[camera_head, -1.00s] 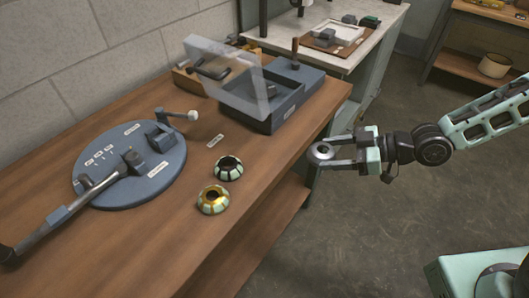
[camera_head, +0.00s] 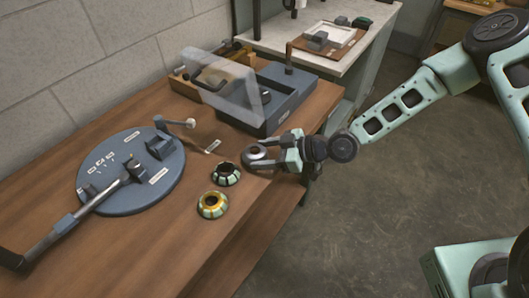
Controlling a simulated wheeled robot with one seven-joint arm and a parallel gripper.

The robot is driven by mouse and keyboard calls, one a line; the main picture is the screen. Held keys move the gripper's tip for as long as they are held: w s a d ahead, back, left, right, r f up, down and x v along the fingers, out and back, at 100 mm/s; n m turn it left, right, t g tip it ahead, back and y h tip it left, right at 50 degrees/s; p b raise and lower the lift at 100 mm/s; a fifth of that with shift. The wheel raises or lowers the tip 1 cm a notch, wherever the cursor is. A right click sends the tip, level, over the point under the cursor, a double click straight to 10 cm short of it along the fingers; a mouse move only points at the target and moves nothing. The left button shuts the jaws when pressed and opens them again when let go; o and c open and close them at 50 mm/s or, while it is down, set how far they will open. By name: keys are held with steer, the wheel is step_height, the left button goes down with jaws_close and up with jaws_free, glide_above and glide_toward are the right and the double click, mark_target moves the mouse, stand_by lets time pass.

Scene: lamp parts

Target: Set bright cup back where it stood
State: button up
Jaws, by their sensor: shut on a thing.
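The bright cup (camera_head: 256,152), a small silvery round piece with a dark hollow, is held between the fingers of my gripper (camera_head: 257,159). The gripper is shut on it, coming in from the right. The cup is over the right front part of the wooden bench, close to the dark-centred cup; whether it touches the bench is hard to tell. The cup with pale and dark segments (camera_head: 227,173) stands just left of and in front of it. A gold-topped cup (camera_head: 213,204) stands further forward.
A round blue-grey plate (camera_head: 130,205) with a long lever lies at left on the bench (camera_head: 60,190). A blue-grey box fixture (camera_head: 285,95) with a clear raised cover (camera_head: 222,88) stands behind the gripper.

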steer(key=shift+f, duration=0.55)
steer(key=shift+f, duration=0.2)
steer(key=o, duration=1.1)
steer(key=shift+r, duration=0.1)
